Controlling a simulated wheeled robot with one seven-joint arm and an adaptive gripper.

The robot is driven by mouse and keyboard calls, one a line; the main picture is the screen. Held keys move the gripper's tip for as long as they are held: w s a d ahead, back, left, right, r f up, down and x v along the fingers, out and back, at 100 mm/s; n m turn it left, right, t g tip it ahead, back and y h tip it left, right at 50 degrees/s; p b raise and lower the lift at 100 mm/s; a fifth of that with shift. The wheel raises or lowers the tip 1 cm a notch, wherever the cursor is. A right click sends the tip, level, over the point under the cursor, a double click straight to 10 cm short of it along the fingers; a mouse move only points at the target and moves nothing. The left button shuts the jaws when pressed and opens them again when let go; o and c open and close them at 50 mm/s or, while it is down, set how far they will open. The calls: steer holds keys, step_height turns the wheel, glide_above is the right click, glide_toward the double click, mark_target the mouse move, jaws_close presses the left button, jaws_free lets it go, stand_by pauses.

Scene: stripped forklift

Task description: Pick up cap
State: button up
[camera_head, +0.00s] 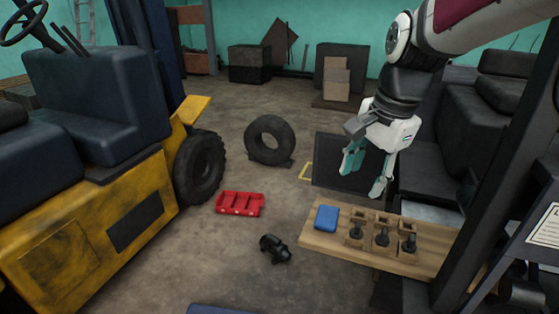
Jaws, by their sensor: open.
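My gripper (362,180) hangs open and empty at the right, its teal fingers spread and pointing down. In the picture it is just above the far edge of a wooden board (312,238). On the board stand three dark knob-like pieces, the left one (357,231), the middle one (382,237) and the right one (408,243), each at a small wooden holder. A blue block-like item (326,217) lies at the board's left end. I cannot tell which of these, if any, is the cap. Nothing touches the fingers.
A yellow forklift (60,240) fills the left. A red tray (240,204), a black object (275,249) and a tyre (270,141) are on the floor. A dark upright post (500,170) stands close on the right.

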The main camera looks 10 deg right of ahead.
steer(key=w+d+f+m+g+b, duration=0.1)
steer(key=w+d+f+m+g, duration=0.1)
steer(key=w+d+f+m, duration=0.65)
steer(key=m, duration=0.2)
glide_above(359, 224)
steer(key=shift+h, duration=0.3)
steer(key=f, duration=1)
steer(key=shift+w+a, duration=0.15)
steer(key=shift+w, duration=0.05)
steer(key=f, duration=0.2)
steer(key=f+p, duration=0.1)
steer(key=f, duration=0.1)
steer(key=shift+s, duration=0.3)
steer(key=shift+f, duration=0.55)
steer(key=c, duration=1.1)
